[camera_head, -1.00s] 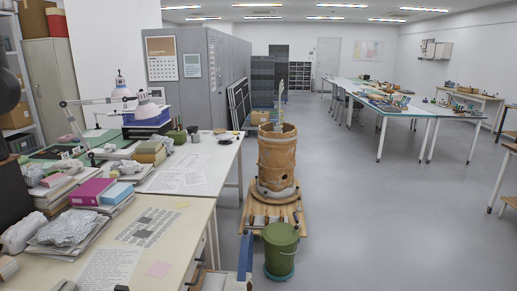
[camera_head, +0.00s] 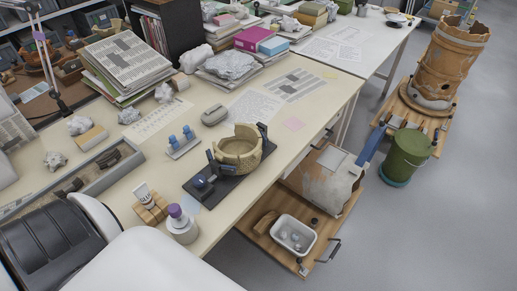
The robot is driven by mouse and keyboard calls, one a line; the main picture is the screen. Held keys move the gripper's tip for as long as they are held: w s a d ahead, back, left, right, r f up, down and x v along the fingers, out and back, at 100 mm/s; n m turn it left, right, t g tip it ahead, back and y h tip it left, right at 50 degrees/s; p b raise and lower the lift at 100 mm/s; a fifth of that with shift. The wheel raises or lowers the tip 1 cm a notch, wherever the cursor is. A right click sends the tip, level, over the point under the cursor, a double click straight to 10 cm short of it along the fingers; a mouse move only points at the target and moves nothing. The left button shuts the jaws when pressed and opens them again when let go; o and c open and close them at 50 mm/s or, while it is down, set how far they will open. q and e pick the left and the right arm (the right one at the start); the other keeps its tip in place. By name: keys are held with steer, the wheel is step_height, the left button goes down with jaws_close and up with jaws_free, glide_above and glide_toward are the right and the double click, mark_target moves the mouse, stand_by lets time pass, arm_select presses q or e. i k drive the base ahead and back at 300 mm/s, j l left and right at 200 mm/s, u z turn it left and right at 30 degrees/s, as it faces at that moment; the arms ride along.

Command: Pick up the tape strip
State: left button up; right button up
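I cannot pick out a tape strip for certain. A pale blue flat piece (camera_head: 189,204) lies on the desk between a purple-capped bottle (camera_head: 181,224) and a black stand (camera_head: 212,187); I cannot tell what it is. A tan sherd vessel (camera_head: 238,152) with a broken rim sits upright on the black stand, with dark supports around it. A small rack with blue-topped items (camera_head: 182,141) stands behind and left of the vessel. Neither gripper is in view; only white and black parts of my own body show at the lower left.
The cream desk (camera_head: 312,117) holds papers, a grey mouse-like object (camera_head: 214,115), a pink note (camera_head: 293,124) and a long grey tray (camera_head: 105,181). A wooden cart (camera_head: 327,222) with a white tub (camera_head: 293,234) stands below the desk's right edge. A green bucket (camera_head: 407,155) stands further right.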

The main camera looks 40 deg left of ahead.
mark_target(172, 139)
steer(key=u, duration=1.85)
steer(key=l+u, duration=0.95)
steer(key=k+l+u, duration=0.1)
steer(key=l+u, duration=0.15)
steer(key=u, duration=0.25)
